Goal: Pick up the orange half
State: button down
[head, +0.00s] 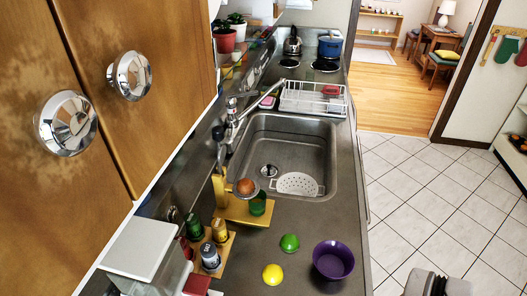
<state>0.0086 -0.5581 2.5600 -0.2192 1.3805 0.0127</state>
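A round orange-brown piece (246,187), which looks like the orange half, sits in a grey ring-shaped holder above a yellow board stand at the sink's near left corner. Whether it is cut side up I cannot tell. A green glass (258,204) stands just below and right of it. A green citrus half (290,243) and a yellow citrus half (272,274) lie on the counter, apart from each other. A purple bowl (333,260) stands to their right. My gripper's fingers are not visible; a grey shape at the bottom right may be part of my arm.
The steel sink (318,133) holds a white perforated strainer (298,184). A wooden rack of small bottles (210,257) and a grey box (143,247) stand at the near left. The tiled floor at right is clear.

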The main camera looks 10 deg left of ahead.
aim_at(247, 191)
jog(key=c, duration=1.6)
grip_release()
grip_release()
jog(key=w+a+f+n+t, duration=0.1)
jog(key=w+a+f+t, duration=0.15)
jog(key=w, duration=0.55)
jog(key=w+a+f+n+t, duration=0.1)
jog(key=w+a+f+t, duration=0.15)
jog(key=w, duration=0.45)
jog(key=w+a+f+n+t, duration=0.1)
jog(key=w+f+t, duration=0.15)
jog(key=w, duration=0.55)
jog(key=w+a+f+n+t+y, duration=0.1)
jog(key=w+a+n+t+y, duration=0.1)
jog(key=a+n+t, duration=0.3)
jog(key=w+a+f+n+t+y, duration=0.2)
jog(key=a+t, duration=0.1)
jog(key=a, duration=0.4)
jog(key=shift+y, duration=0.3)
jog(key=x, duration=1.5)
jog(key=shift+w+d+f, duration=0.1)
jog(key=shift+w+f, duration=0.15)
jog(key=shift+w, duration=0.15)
